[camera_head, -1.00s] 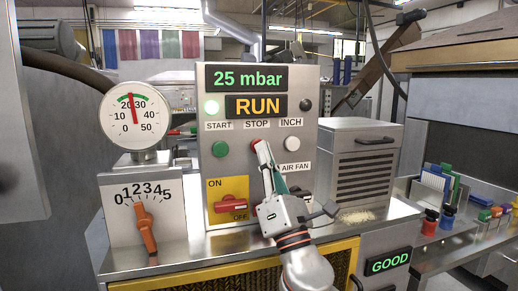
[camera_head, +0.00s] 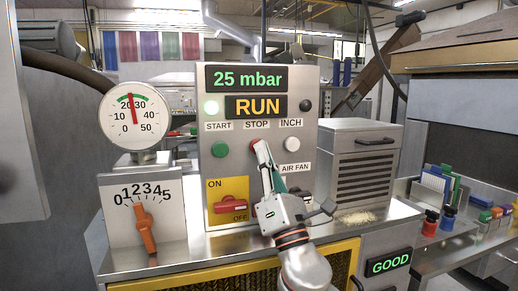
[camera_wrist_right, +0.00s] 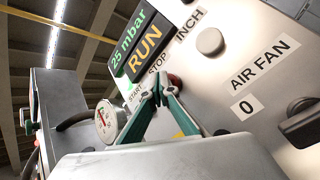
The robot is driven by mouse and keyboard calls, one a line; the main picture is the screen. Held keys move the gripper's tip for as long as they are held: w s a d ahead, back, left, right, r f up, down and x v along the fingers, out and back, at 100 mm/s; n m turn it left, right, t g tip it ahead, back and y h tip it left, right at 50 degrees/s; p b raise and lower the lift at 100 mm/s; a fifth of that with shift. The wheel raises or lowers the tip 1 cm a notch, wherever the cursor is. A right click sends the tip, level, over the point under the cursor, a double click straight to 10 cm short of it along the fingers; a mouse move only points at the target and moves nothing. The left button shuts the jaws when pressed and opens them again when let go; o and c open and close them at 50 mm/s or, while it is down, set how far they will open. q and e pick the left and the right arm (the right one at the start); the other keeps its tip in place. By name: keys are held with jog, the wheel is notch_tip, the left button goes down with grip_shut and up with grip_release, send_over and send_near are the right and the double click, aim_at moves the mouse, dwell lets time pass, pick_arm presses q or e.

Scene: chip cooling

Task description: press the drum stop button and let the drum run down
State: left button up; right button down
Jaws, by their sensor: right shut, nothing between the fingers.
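The red stop button (camera_wrist_right: 174,80) is on the grey control panel (camera_head: 240,172), under the STOP label (camera_head: 257,125). In the head view the fingertips largely cover it. My right gripper (camera_head: 260,148) is shut and empty, with its tips in front of the button; it also shows in the right wrist view (camera_wrist_right: 161,88). I cannot tell whether the tips touch the button. The display (camera_head: 255,106) reads RUN, and the pressure display (camera_head: 246,78) reads 25 mbar. The lamp above START (camera_head: 211,107) is lit. The drum cannot be identified. My left gripper is out of view.
A green start button (camera_head: 220,149) and a pale inch button (camera_head: 292,144) flank the stop button. A red ON/OFF switch (camera_head: 231,204) sits low on the panel. A round gauge (camera_head: 135,115) and an orange-handled dial (camera_head: 147,230) stand left. A vented box (camera_head: 364,172) stands right.

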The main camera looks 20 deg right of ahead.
jog(key=shift+w, duration=0.25)
dwell(0.3)
jog(key=shift+s, duration=0.1)
jog(key=shift+s+p, duration=0.3)
jog(key=shift+s, duration=0.55)
jog(key=s+p, duration=0.1)
jog(key=s, duration=0.4)
jog(key=shift+d, duration=0.1)
jog(key=shift+f, duration=0.1)
dwell(0.7)
